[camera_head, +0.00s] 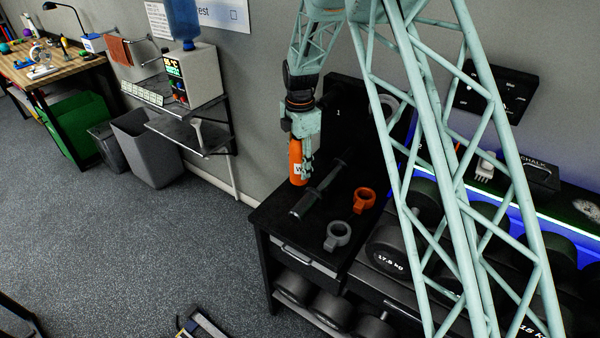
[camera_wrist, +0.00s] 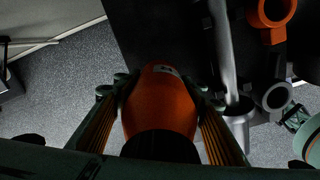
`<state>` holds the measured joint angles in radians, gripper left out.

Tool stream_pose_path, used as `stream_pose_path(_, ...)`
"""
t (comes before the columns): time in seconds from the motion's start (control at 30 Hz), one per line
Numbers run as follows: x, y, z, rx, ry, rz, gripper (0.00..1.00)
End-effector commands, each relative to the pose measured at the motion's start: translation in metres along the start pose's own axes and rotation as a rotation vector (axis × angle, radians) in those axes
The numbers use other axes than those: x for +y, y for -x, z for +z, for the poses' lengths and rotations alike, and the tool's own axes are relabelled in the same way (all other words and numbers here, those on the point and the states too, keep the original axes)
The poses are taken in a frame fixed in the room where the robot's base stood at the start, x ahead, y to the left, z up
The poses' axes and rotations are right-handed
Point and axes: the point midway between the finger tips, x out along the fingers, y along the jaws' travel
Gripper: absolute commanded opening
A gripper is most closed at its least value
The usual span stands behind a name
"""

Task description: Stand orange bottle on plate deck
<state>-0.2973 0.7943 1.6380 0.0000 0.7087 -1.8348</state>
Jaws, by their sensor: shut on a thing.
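The orange bottle (camera_head: 296,160) is upright in the head view, with a white label. My gripper (camera_head: 302,152) points down and is shut on it. In the wrist view the bottle (camera_wrist: 160,100) sits between the two fingers of my gripper (camera_wrist: 160,95), with its dark end toward the camera. Its lower end shows against the left side of a black deck (camera_head: 290,234), which I take as the plate deck. I cannot tell whether the bottle touches the deck or hangs just above it.
A dark bar (camera_head: 317,190) lies on the deck just right of the bottle. An orange collar (camera_head: 364,200) and a grey collar (camera_head: 338,236) lie farther right. Dumbbells (camera_head: 389,257) fill the rack beside it. A wall shelf (camera_head: 190,132) stands left. The deck's front left corner is bare.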

Motion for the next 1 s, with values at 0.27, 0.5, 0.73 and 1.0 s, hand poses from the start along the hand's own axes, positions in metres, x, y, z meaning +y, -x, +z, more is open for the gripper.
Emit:
stream_pose_path(0.27, -0.001, -0.027, 0.000, 0.000, 0.000, -0.002, 0.27)
stream_pose_path(0.5, 0.000, -0.030, 0.000, 0.000, 0.000, 0.000, 0.27)
stream_pose_path(0.73, 0.000, -0.032, 0.000, 0.000, 0.000, 0.000, 0.27)
stream_pose_path(1.0, 0.000, -0.033, 0.000, 0.000, 0.000, 0.000, 0.52)
